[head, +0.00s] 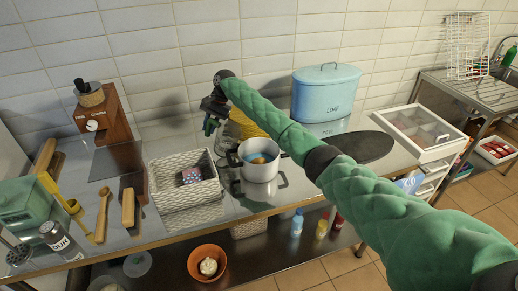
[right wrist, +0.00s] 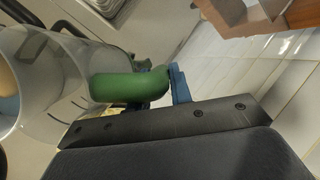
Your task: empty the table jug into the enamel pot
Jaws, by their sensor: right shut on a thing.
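My right gripper (head: 209,124) is beyond and to the left of the pot in the head view, above the counter. In the right wrist view its blue fingers (right wrist: 178,86) are shut on the green handle of a clear jug (right wrist: 62,75). Something tan shows at the left edge, by the jug. In the head view the jug is hard to make out beside the gripper. The white enamel pot (head: 259,174) stands on the counter with dark side handles. Yellow-orange and blue show inside it; I cannot tell what they are. My left gripper is not in view.
A white wicker basket (head: 166,192) stands left of the pot. A blue LOAF bin (head: 325,96) and a dark flat board (head: 357,147) are to the right. Something yellow (head: 248,124) stands behind the pot. A white compartment tray (head: 421,131) is further right.

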